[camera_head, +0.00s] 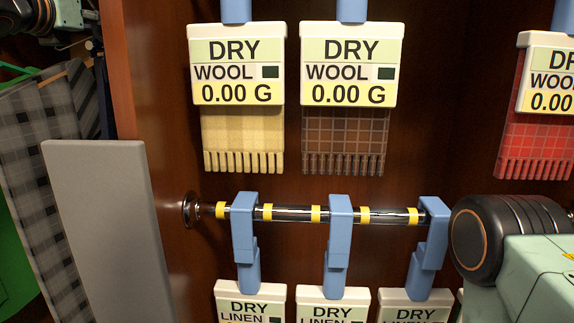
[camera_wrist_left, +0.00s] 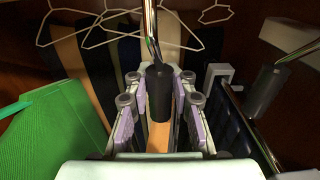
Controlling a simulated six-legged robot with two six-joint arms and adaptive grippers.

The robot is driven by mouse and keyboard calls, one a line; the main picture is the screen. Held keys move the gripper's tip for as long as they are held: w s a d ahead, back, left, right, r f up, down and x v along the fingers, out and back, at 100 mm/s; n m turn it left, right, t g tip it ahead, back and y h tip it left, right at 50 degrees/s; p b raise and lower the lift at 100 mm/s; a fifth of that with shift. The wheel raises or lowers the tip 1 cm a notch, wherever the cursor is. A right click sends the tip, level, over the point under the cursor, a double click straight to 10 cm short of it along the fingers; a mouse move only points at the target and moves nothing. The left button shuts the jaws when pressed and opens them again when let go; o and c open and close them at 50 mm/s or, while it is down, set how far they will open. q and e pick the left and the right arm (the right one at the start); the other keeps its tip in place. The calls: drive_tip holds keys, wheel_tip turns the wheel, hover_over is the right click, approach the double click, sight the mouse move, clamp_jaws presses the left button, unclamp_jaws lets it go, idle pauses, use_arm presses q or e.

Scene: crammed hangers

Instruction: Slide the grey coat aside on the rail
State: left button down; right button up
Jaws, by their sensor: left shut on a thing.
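In the left wrist view, my left gripper (camera_wrist_left: 160,108) is closed around the black neck of a hanger (camera_wrist_left: 158,85), with a chrome rod or hook rising above it. What hangs below the neck is mostly hidden by my fingers; a tan piece shows between them. In the head view, a plain grey slab-like shape (camera_head: 105,225) stands at the left, in front of a grey checked cloth (camera_head: 45,125). I cannot tell which of these is the grey coat. My right gripper is in neither view.
A green garment (camera_wrist_left: 55,125) hangs left of my left gripper, and a dark garment (camera_wrist_left: 232,120) close on its right. Wire hangers (camera_wrist_left: 110,30) are behind. Blue hooks (camera_head: 340,230) with "DRY" labelled tags hang on a banded rail (camera_head: 290,214) in the head view.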

use_arm(q)
drive_tip(key=shift+s+d+r+b, duration=0.1)
drive_tip(key=shift+d+b, duration=0.15)
drive_tip(key=shift+d, duration=0.35)
drive_tip(key=shift+s+d+r+b, duration=0.1)
drive_tip(key=shift+d+b, duration=0.15)
drive_tip(key=shift+d, duration=0.3)
drive_tip(key=c, duration=1.1)
unclamp_jaws()
drive_tip(key=shift+s, duration=0.1)
drive_tip(key=shift+o, duration=0.3)
drive_tip(key=shift+f, duration=0.1)
drive_tip(key=shift+f, duration=0.15)
